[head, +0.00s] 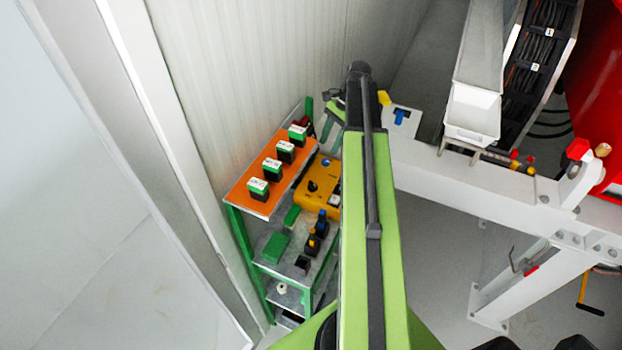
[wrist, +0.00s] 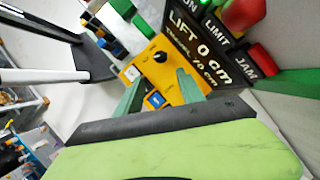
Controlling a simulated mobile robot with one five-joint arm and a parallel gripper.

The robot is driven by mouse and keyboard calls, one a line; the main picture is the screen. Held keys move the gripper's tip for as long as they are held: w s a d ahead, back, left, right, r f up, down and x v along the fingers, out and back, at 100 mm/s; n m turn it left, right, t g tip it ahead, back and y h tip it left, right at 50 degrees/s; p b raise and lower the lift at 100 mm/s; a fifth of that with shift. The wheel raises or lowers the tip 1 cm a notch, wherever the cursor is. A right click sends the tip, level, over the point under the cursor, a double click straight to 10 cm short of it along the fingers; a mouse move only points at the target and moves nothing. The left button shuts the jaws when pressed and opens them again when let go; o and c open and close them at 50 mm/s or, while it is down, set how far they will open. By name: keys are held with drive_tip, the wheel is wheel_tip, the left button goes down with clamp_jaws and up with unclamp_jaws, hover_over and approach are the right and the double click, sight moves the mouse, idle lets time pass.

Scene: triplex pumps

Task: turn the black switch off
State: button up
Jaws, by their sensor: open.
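The black switch (wrist: 160,57) is a small round knob on a yellow control box (wrist: 140,70), just beyond my fingertips in the wrist view. In the head view the black switch (head: 312,187) shows on the yellow box (head: 313,205), left of my arm. My gripper (wrist: 161,76) is open, with its two green fingers apart and nothing between them. The fingers point toward the panel, with the switch beyond the gap; I cannot tell the exact distance. The switch's setting is too small to read. My arm hides the box's right side in the head view.
An orange shelf (head: 243,195) holds several labelled black blocks. A white beam (head: 450,175) lies right.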

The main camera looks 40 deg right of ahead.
sight(313, 184)
drive_tip(key=b+x, duration=1.5)
drive_tip(key=x, duration=0.2)
drive_tip(key=shift+f, duration=0.2)
drive_tip(key=shift+r, duration=0.1)
clamp_jaws()
